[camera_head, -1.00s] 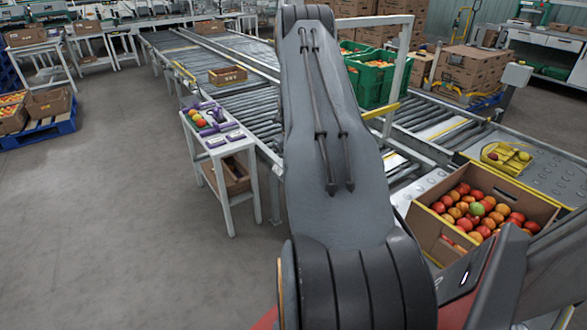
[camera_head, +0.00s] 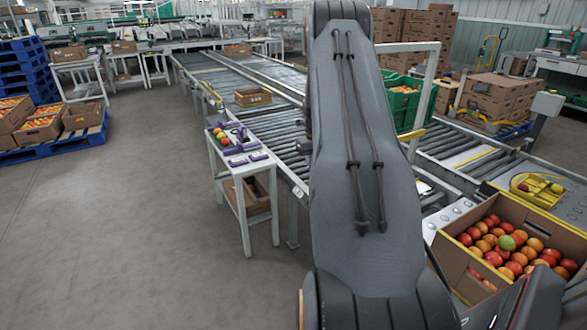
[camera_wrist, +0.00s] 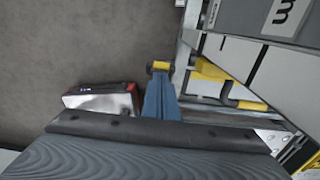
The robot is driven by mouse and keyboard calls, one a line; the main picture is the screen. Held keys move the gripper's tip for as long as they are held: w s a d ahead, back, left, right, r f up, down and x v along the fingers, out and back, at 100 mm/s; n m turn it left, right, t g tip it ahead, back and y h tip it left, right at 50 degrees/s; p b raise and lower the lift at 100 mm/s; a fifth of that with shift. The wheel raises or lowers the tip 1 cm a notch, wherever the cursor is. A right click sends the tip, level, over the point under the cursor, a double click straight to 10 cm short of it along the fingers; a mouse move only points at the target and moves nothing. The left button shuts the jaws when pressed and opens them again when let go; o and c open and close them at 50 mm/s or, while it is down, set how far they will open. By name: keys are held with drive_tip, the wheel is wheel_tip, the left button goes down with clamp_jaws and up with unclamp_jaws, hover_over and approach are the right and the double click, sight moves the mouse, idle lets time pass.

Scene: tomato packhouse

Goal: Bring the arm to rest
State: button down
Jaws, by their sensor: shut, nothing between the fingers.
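My arm rises through the middle of the head view, and its far end is out of sight there. In the wrist view my gripper (camera_wrist: 159,67) shows at the centre as narrow blue fingers with yellow and black tips. It is shut with nothing between the fingers. Bare grey floor lies beyond the tips. A dark plate and a ridged dark surface fill the bottom of the wrist view and hide what is below.
A conveyor (camera_head: 217,73) runs behind my arm. A small white table (camera_head: 239,168) holds tomatoes and purple items. A carton (camera_head: 464,262) of tomatoes stands close at right. Green crates (camera_head: 401,106) are behind. Floor (camera_head: 110,220) at left is clear.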

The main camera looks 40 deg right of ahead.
drive_tip(key=shift+a, duration=0.1)
drive_tip(key=s+a+r+n, duration=0.1)
drive_tip(key=a+r+n, duration=0.4)
drive_tip(key=a, duration=0.4)
drive_tip(key=s+a+r+n, duration=0.1)
drive_tip(key=a+r+n, duration=0.1)
drive_tip(key=a+n, duration=0.7)
drive_tip(key=s+a+r+n, duration=0.1)
drive_tip(key=a+r+n, duration=0.35)
drive_tip(key=a, duration=0.55)
drive_tip(key=s+a+r+n+p, duration=0.1)
drive_tip(key=s+a+n, duration=1.8)
drive_tip(key=n, duration=0.1)
drive_tip(key=shift+s+r, duration=0.25)
drive_tip(key=shift+r, duration=0.05)
drive_tip(key=shift+d, duration=0.15)
